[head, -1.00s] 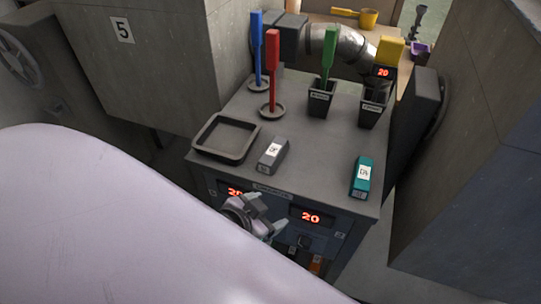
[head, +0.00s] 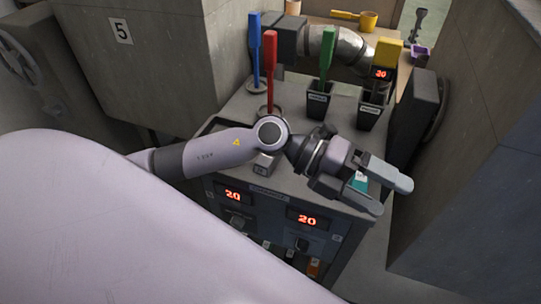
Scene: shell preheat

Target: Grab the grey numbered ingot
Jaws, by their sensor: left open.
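The grey numbered ingot (head: 264,168) lies on the top of the dark cabinet (head: 225,108), near its front edge. My left forearm and wrist cross over it, so only its front end shows and its label is hidden. My left gripper (head: 392,197) is open and empty, its fingers pointing right and towards the front. It is to the right of the grey ingot, above the cabinet's front right corner. My right gripper is not in view.
A teal ingot (head: 360,181) shows partly behind the left gripper. A red tool (head: 270,65), a blue tool (head: 255,50) and a green tool (head: 326,62) stand upright at the back. The tray (head: 208,127) is mostly hidden by my arm.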

